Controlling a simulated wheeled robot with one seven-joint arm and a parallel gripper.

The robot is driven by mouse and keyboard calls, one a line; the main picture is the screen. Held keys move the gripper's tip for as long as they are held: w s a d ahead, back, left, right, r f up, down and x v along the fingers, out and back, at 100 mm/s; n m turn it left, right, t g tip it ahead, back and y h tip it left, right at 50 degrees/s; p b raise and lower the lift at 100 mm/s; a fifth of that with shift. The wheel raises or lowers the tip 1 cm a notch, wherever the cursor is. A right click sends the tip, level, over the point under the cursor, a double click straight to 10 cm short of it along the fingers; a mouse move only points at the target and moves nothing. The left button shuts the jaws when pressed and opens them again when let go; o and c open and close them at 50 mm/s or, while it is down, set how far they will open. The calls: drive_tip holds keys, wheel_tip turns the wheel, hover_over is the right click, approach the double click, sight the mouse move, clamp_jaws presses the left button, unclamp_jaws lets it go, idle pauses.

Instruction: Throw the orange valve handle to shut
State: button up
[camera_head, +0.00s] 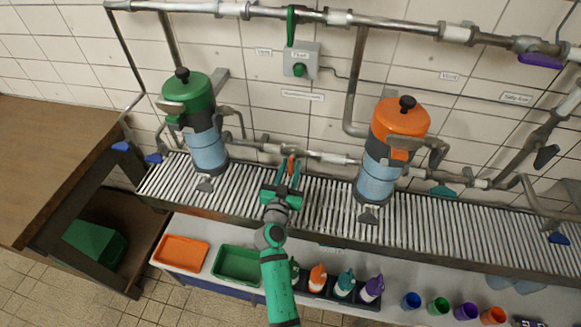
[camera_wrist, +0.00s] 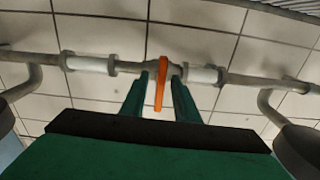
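The orange valve handle (camera_head: 291,164) is on the horizontal pipe between the green-lidded and orange-lidded tanks. In the wrist view the handle (camera_wrist: 160,85) is a narrow lever at the picture's middle, standing crosswise to the pipe. My gripper (camera_head: 288,174) reaches over the slatted conveyor to it. In the wrist view my green fingers (camera_wrist: 160,92) stand on either side of the handle, with a narrow gap showing on both sides. The gripper looks open around the handle, not clamped.
The green-lidded tank (camera_head: 206,140) stands left of my arm and the orange-lidded tank (camera_head: 379,175) right. The pipe (camera_head: 328,157) runs close to the tiled wall. A green lever (camera_head: 291,27) hangs from the upper pipe above a grey button box (camera_head: 301,62). Trays and bottles sit in front.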

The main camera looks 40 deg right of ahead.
drive_tip(key=v, duration=1)
drive_tip(key=shift+s, duration=0.2)
drive_tip(key=shift+a, duration=0.15)
drive_tip(key=s+a+f+n+t+y, duration=0.1)
drive_tip(key=s+a+f+n+y, duration=0.3)
drive_tip(key=s+a, duration=0.4)
drive_tip(key=s+a+f+n+t+y, duration=0.25)
drive_tip(key=s+a+f+y, duration=0.25)
drive_tip(key=a, duration=0.6)
drive_tip(key=s+a+r+n+y, duration=0.2)
drive_tip(key=s+a+r, duration=0.3)
drive_tip(key=s, duration=0.4)
drive_tip(key=s+a+r+n+y, duration=0.1)
drive_tip(key=s+a+r+y, duration=0.1)
drive_tip(key=s+a+r, duration=0.3)
drive_tip(key=s+a, duration=0.1)
drive_tip(key=s, duration=0.3)
drive_tip(key=shift+n+y, duration=0.35)
drive_tip(key=shift+y, duration=0.05)
